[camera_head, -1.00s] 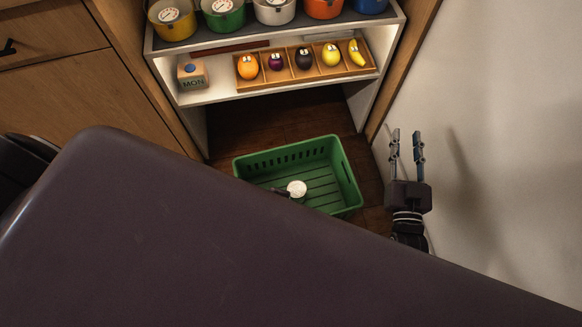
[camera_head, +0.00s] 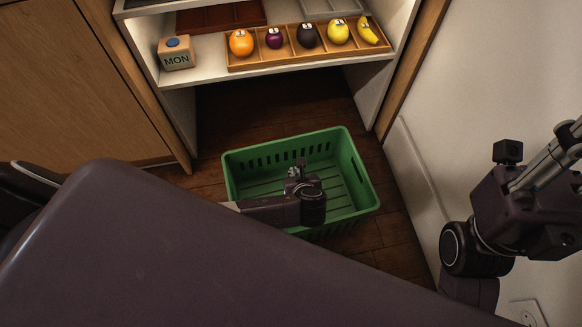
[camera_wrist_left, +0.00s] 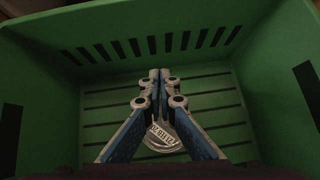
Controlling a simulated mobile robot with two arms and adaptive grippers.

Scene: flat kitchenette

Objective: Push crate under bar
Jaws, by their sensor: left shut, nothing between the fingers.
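The green crate (camera_head: 362,196) stands on the wooden floor in front of the dark opening under the shelf unit; its slotted far wall faces that opening. My left gripper (camera_head: 300,170) is over the crate's inside, with its forearm crossing the near rim. In the left wrist view, its blue-sided fingers (camera_wrist_left: 160,80) are closed together with nothing between them, and the crate's slotted wall (camera_wrist_left: 150,45) is beyond them. A round pale disc with lettering (camera_wrist_left: 165,137) lies below the fingers. My right gripper (camera_head: 560,160) is at the right edge, its fingers partly cut off. I see no separate bar.
The shelf unit (camera_head: 290,82) holds a wooden tray of fruit-like figures (camera_head: 305,50) and a MON block (camera_head: 175,54). Wooden cabinet doors (camera_head: 75,90) stand left, a pale wall (camera_head: 480,60) right. Dark floor (camera_head: 270,105) is clear between crate and shelf.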

